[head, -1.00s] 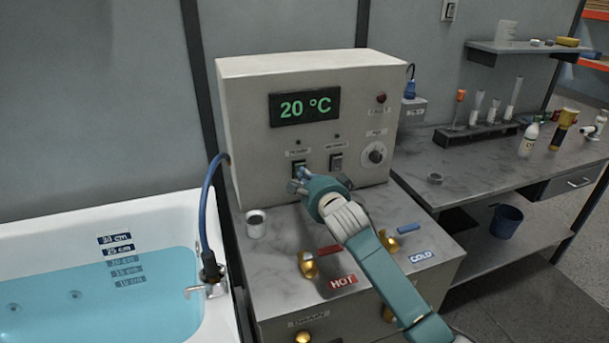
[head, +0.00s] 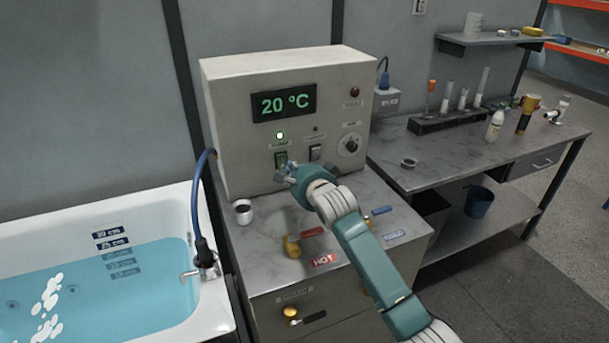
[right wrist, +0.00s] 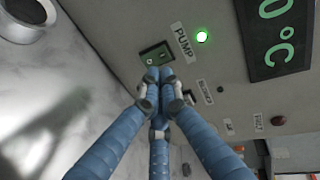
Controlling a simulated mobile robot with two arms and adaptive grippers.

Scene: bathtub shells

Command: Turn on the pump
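The control box (head: 232,130) has a green-lit pump switch (head: 281,159) on its front, with a lit green lamp (head: 280,135) above it. In the right wrist view the switch (right wrist: 152,54) sits beside the label PUMP (right wrist: 182,42), and the lamp (right wrist: 201,37) glows green. My right gripper (head: 284,174) is just in front of the switch. In the right wrist view its blue fingers (right wrist: 166,82) are drawn together at the tips, with nothing between them. The tips overlap the switch's edge; I cannot tell whether they touch it. My left gripper is not in view.
A bathtub (head: 215,315) with blue water and white foam patches stands left. A cup (head: 244,212), brass taps and HOT (head: 324,260) and COLD labels lie below the box. A bench (head: 440,160) with tubes stands right. A blue hose (head: 196,200) hangs at the box's left.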

